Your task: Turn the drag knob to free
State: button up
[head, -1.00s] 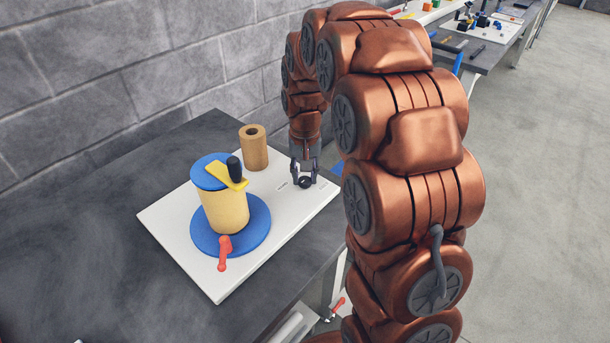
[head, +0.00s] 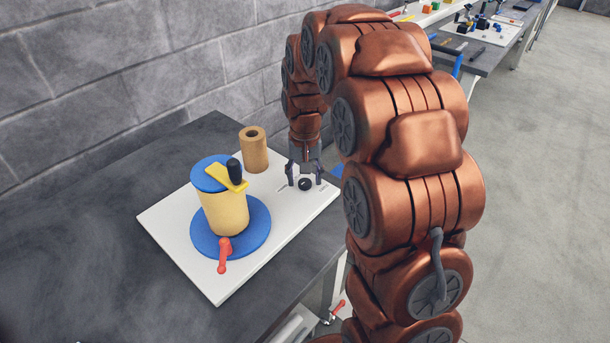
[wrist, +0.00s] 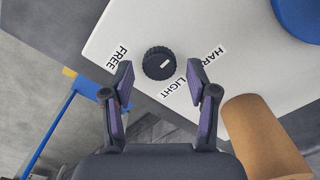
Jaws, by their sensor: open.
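The drag knob (head: 305,184) is a small black ribbed dial on the white board (head: 176,252); it also shows in the wrist view (wrist: 159,65). Its white mark points up and right in the wrist view, to the side of the HARD label (wrist: 213,55). The LIGHT label (wrist: 173,87) lies below right of the knob, and the FREE label (wrist: 117,57) to its left. My gripper (head: 304,174) is open and empty just above the knob, and its two fingers (wrist: 161,80) stand apart on either side, clear of it in the wrist view.
A yellow drum (head: 224,212) with blue discs and a yellow crank with a black handle stands on the board. A red lever (head: 224,255) is at its foot. The grey table (head: 90,240) is clear at left.

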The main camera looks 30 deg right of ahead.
aim_at(305, 180)
notch_tip(305, 180, up, 12)
dwell(0.6)
